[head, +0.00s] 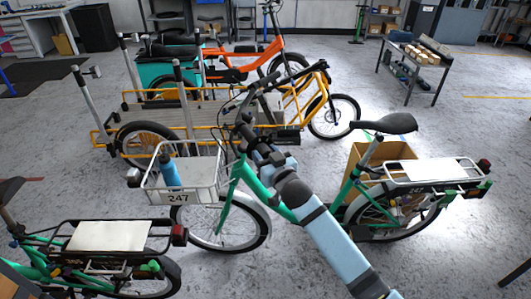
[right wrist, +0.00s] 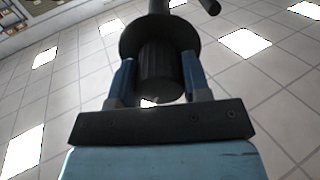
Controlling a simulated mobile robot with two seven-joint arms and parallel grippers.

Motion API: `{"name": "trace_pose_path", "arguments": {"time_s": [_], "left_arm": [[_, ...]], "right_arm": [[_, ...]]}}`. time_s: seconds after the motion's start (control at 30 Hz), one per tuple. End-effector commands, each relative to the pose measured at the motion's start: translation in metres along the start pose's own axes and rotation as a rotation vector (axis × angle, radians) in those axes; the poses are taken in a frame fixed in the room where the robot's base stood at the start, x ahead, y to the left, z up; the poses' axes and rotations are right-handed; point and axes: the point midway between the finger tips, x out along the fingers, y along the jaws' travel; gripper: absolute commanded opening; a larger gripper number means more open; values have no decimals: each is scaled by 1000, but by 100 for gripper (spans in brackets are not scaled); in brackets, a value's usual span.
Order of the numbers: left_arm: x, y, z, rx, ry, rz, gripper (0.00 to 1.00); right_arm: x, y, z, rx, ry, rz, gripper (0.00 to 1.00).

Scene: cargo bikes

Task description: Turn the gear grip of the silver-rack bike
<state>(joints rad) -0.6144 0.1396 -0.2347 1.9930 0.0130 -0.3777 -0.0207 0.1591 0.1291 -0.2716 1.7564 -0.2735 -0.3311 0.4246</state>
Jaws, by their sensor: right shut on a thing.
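The silver-rack bike is the green one in the middle of the head view, with a silver rear rack (head: 435,170) and a silver front basket (head: 183,180) numbered 247. My right arm reaches up from the lower right to its handlebar, where my right gripper (head: 250,140) is. In the right wrist view, the two blue fingers of my right gripper (right wrist: 160,88) stand on either side of a dark ribbed cylindrical grip (right wrist: 160,65) with a wide round flange beyond it. The fingers are shut on this grip. The grip itself is mostly hidden in the head view. My left gripper is not in view.
A blue bottle (head: 170,173) stands in the basket. Another green bike with a black rack (head: 110,262) is at lower left. A yellow cargo bike (head: 310,95) and an orange bike (head: 240,67) stand behind. A cart (head: 415,70) is at back right.

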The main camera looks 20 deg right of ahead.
Motion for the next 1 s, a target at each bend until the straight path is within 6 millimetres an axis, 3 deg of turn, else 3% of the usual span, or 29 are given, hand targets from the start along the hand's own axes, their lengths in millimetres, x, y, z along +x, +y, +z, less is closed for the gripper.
{"name": "trace_pose_path", "arguments": {"time_s": [0.6,1.0], "left_arm": [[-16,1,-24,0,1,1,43],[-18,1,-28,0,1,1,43]], "right_arm": [[0,1,-1,-488,-2,-24,20],[0,0,0,-620,-1,-31,20]]}}
